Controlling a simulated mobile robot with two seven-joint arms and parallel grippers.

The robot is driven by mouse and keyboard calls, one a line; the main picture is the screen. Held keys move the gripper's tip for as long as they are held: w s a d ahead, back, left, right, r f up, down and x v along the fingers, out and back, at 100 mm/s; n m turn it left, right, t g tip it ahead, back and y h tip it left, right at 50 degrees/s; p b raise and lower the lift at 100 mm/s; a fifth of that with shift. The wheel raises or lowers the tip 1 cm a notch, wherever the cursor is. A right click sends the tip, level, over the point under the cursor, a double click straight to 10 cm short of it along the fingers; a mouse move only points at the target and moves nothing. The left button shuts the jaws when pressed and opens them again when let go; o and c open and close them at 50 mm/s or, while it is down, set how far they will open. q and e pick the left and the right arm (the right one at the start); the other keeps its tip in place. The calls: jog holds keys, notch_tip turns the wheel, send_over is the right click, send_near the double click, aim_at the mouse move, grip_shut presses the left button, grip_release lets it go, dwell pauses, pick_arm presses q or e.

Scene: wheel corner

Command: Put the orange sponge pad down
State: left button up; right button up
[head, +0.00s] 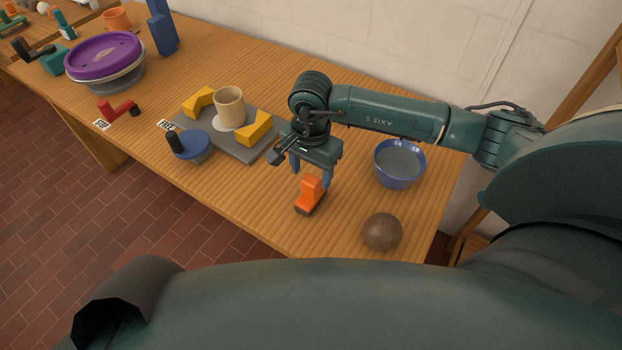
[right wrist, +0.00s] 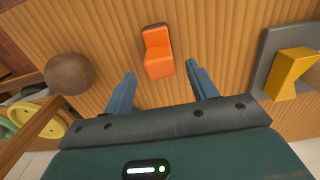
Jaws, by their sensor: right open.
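The orange sponge pad (head: 310,196) rests on the wooden table near its front edge, with a dark underside showing in the head view. It also shows in the right wrist view (right wrist: 158,52), lying on the bare wood. My right gripper (head: 311,182) is open above and just behind the pad. In the right wrist view its two fingers (right wrist: 162,82) are spread wide with nothing between them, and the pad lies beyond the fingertips. My left gripper is not in view.
A brown ball (head: 382,232) and a blue bowl (head: 400,163) stand right of the pad. A grey board (head: 232,147) with yellow blocks (head: 255,129) and a beige cup (head: 229,106) lies left. A blue disc with a knob (head: 190,147) sits at its corner. Bare wood surrounds the pad.

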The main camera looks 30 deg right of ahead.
notch_tip(320, 180, up, 8)
jog(key=s+a+m+g+y, duration=0.2)
jog(key=s+a+y, duration=0.3)
jog(key=a, duration=0.4)
jog(key=s+a+m+g+y, duration=0.2)
jog(key=s+a+y, duration=0.3)
jog(key=a, duration=0.4)
jog(key=a+r+m+t+y, duration=0.55)
jog(key=r+m+y, duration=0.45)
jog(key=m, duration=0.4)
jog(key=w+d+f+m+t+h, duration=0.4)
jog(key=m+t, duration=0.4)
jog(key=m, duration=0.5)
jog(key=w+d+f+m+t+h, duration=0.2)
jog(key=d+f+m+t+h, duration=0.4)
jog(key=m, duration=0.6)
jog(key=s+d+f+m+g+h, duration=0.2)
jog(key=s+f+m+h, duration=0.1)
jog(key=f+m, duration=0.4)
jog(key=s+d+f+m+g+h, duration=0.2)
jog(key=s+d+f+m, duration=0.1)
jog(key=s+f+m, duration=0.2)
notch_tip(320, 180, down, 2)
jog(key=shift+s+d+f+m+h+b, duration=0.1)
jog(key=shift+s+d+m+h+b, duration=0.2)
jog(key=shift+m, duration=0.6)
